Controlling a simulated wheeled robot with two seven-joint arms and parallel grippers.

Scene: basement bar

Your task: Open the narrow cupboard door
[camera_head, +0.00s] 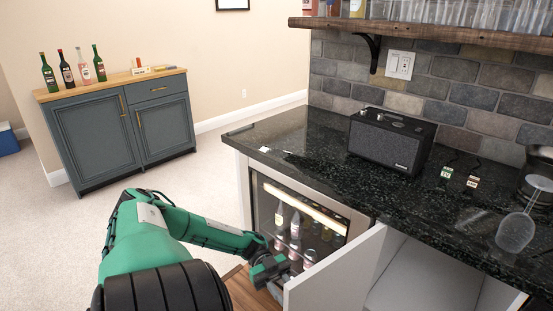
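The narrow cupboard door (338,272) is white and stands swung out from the counter front, with the pale cupboard interior (425,278) showing to its right. My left gripper (280,278) is at the door's free edge, on the side facing the glass-fronted cooler. Its fingertips are small and partly hidden by the door edge, so I cannot tell whether they touch or grip it. No handle on the door is visible. My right gripper is not in view.
A glass-fronted drinks cooler (268,208) with bottles is left of the door.

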